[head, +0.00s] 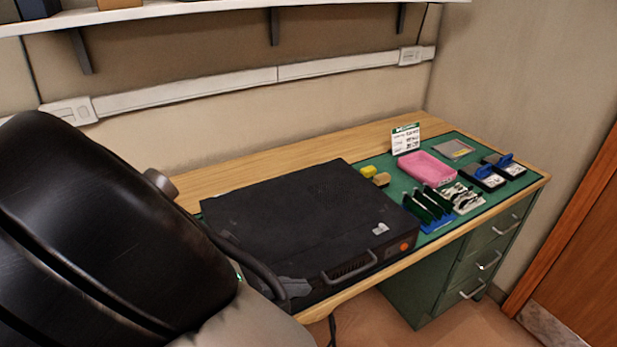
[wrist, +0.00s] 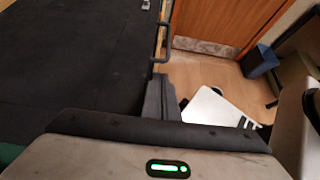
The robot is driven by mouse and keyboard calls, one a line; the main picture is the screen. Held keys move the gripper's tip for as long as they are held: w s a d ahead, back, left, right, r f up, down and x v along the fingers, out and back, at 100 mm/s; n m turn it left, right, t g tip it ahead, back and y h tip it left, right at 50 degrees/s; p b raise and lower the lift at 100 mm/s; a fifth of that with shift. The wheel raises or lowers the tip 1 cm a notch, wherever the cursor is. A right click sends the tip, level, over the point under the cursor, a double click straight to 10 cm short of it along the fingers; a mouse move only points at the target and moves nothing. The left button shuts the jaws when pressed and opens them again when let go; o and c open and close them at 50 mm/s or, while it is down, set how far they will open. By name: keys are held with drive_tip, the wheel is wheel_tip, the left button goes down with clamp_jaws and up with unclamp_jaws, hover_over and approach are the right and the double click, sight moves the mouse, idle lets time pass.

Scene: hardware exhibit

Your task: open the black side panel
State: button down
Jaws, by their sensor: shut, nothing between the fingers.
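The black computer case lies flat on the desk in the head view, and its broad black side panel (head: 300,215) faces up and looks flush and closed. The panel also fills the left of the wrist view (wrist: 75,60). A handle (head: 349,268) is on the case's front face, near the desk edge; it shows in the wrist view too (wrist: 160,42). My gripper (head: 293,288) is at the near left front corner of the case, beside the handle. Its dark fingers (wrist: 159,98) are shut and empty, close to the panel's edge; I cannot tell whether they touch it.
A shelf (head: 250,8) hangs above. Green drawers (head: 480,262) are below the desk. Open floor lies in front.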

drive_tip(key=b+x, duration=0.1)
drive_tip(key=x, duration=0.4)
drive_tip(key=shift+w+d+f, duration=0.1)
drive_tip(key=shift+d, duration=0.1)
